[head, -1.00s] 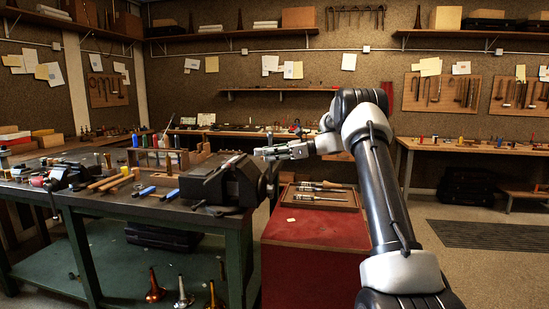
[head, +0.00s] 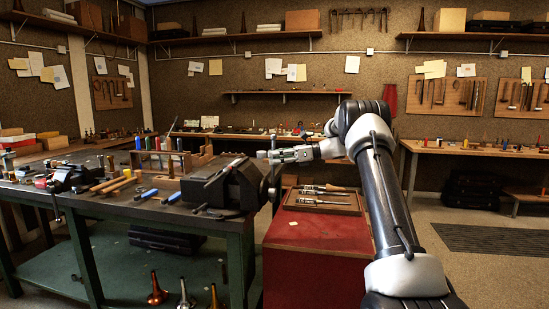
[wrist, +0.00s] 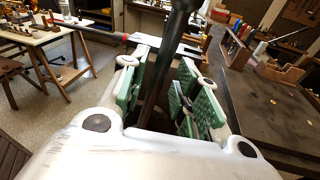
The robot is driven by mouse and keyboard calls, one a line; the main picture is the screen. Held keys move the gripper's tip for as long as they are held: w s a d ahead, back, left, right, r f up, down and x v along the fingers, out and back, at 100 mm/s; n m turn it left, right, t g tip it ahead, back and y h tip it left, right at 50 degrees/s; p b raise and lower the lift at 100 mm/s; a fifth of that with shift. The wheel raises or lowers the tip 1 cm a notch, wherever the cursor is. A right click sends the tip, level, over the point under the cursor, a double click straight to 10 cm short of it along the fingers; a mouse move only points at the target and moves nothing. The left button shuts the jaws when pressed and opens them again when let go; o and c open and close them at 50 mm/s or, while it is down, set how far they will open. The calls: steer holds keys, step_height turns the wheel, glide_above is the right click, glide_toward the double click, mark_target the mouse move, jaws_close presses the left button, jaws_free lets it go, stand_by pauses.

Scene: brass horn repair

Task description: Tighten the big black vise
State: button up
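The big black vise (head: 237,186) is mounted at the right end of the dark workbench (head: 215,222). Its round screw end and handle face right, towards my arm. My gripper (head: 268,154) is just above and beside that end, pointing left. In the wrist view, my gripper (wrist: 163,66) has its two green-padded fingers apart. A dark bar, apparently the vise handle, runs between them. A gap shows beside the bar, and I cannot tell whether either pad touches it. The vise jaws are not clear in the wrist view.
A red cabinet (head: 312,240) stands right of the bench, with a wooden tray (head: 322,208) of screwdrivers on top. Hammers, bottles and a wooden rack (head: 172,162) crowd the bench. Brass horn bells stand on the lower green shelf (head: 120,264). Open floor lies at the right.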

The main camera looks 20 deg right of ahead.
steer(key=shift+a+r, duration=0.15)
steer(key=shift+a, duration=0.1)
steer(key=v, duration=1.2)
stand_by(0.6)
